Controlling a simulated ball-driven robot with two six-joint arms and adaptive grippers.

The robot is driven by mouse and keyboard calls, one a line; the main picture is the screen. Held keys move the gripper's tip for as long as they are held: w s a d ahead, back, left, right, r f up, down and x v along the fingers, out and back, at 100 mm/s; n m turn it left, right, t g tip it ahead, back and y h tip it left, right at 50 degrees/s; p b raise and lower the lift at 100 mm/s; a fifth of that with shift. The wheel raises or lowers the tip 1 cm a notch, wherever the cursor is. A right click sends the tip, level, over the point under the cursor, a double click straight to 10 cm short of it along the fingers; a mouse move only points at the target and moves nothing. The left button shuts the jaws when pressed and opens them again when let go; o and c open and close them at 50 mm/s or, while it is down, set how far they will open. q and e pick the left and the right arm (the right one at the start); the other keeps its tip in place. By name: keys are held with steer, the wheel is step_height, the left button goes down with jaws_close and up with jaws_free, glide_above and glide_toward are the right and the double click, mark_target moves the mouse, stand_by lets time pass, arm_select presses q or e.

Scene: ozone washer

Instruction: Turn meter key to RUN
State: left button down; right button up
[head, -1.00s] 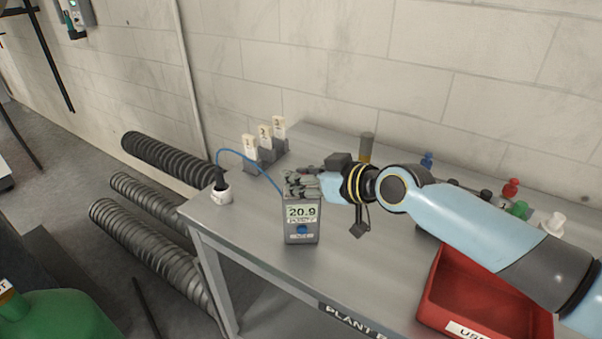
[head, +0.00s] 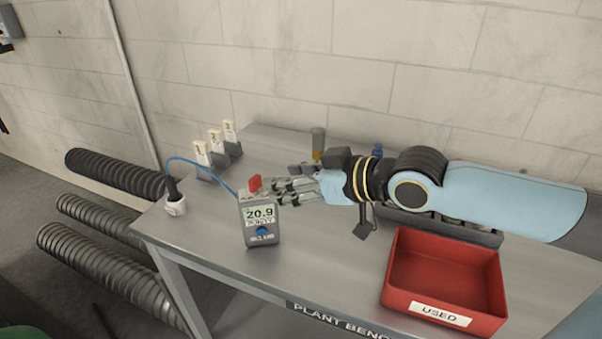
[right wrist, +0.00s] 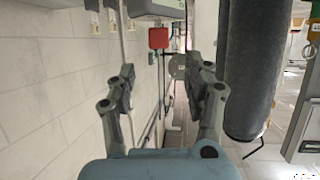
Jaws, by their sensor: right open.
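The grey meter (head: 261,232) stands upright near the front left of the bench, its display showing 20.9 above a blue round button. A red key (head: 255,183) sticks up from its top; its setting cannot be read. My right gripper (head: 279,191) is open and empty just right of the key, its fingers pointing left. In the right wrist view, which appears upside down, the red key (right wrist: 158,38) shows beyond and between the parted fingers (right wrist: 163,88), below the meter body (right wrist: 155,8). My left gripper is out of view.
White tags in holders (head: 217,150) stand behind. A red USED bin (head: 443,275) sits front right. A capped vial (head: 318,143) stands near the wall.

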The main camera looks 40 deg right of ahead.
steer(key=shift+v, duration=1.55)
